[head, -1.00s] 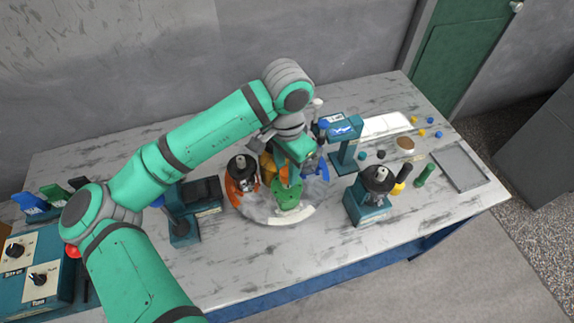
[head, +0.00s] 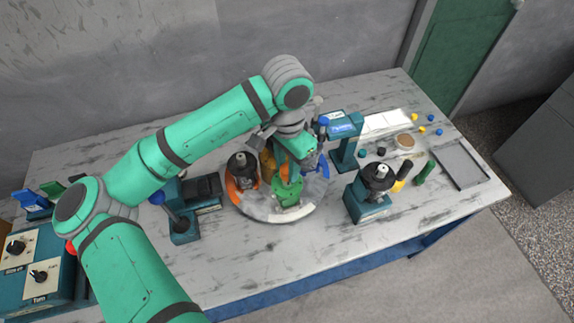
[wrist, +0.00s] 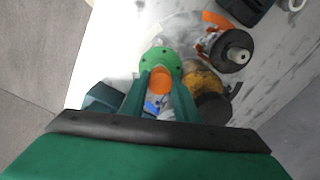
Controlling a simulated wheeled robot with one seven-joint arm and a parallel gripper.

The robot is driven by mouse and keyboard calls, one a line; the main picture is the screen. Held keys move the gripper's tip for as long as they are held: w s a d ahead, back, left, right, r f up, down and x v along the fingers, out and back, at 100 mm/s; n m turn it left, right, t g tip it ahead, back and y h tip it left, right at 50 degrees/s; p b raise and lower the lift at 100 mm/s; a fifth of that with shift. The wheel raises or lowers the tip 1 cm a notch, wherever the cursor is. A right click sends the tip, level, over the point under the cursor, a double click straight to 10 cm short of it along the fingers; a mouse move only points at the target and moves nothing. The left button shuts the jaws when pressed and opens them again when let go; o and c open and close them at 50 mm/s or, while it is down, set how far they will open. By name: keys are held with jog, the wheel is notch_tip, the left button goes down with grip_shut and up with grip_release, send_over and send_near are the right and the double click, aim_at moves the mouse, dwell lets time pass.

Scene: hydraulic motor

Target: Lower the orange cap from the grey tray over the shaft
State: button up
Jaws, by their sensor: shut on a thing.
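My gripper (wrist: 162,100) is shut on the orange cap (wrist: 160,80), which shows between its two green fingers in the wrist view. In the head view my gripper (head: 291,168) is over the green housing (head: 287,194) on the round turntable (head: 285,215); the cap is hidden there. The green flange (wrist: 160,58) shows just beyond the cap in the wrist view. I cannot make out the shaft, nor whether the cap touches anything. The grey tray (head: 461,166) lies empty at the table's right end.
An orange unit with a dark disc (head: 241,166) stands close left of my gripper on the turntable. A teal stand with a dark disc (head: 377,178) is to the right. A teal post (head: 344,140) stands behind. Free tabletop lies in front.

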jog(key=shift+f, duration=0.2)
jog(key=shift+f, duration=0.45)
jog(key=o, duration=1.6)
jog(key=shift+c, duration=0.2)
jog(key=shift+r, duration=0.1)
jog(key=shift+r, duration=3.45)
